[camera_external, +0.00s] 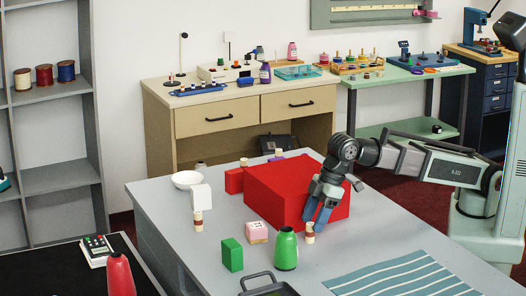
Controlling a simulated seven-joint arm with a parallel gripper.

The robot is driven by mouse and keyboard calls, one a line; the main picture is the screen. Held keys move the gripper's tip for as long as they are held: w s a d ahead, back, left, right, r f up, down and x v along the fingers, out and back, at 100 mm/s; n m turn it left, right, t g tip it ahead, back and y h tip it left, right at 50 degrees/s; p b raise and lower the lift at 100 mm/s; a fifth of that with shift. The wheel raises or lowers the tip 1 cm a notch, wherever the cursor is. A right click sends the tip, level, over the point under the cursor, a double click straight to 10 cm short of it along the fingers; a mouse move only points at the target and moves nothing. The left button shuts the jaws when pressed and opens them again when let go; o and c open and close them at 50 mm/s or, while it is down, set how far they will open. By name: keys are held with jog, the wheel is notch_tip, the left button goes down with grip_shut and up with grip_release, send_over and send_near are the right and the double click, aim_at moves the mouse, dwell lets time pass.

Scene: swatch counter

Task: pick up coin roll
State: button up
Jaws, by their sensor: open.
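A small upright cream-and-brown banded cylinder (310,234), which looks like a coin roll, stands on the grey table (205,262) by the near right side of a large red block. My gripper (316,220) points down just above and beside it, with blue fingers apart and nothing seen between them. I cannot tell whether the fingers touch the cylinder. A similar banded cylinder (198,221) stands at the left with a white block (201,197) on or right behind it. Another small banded piece (243,162) shows behind the red block, its lower part hidden.
The large red block (275,195) stands close to my gripper's left. A green bottle (286,250), a pink-and-white box (257,232), a green block (232,255) and a dark tray (268,286) stand nearer the camera. A striped mat (405,277) lies right. A white bowl (187,180) sits back left.

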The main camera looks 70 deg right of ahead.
aim_at(310, 224)
jog(key=shift+x, duration=2.3)
jog(key=shift+w, duration=0.2)
grip_shut()
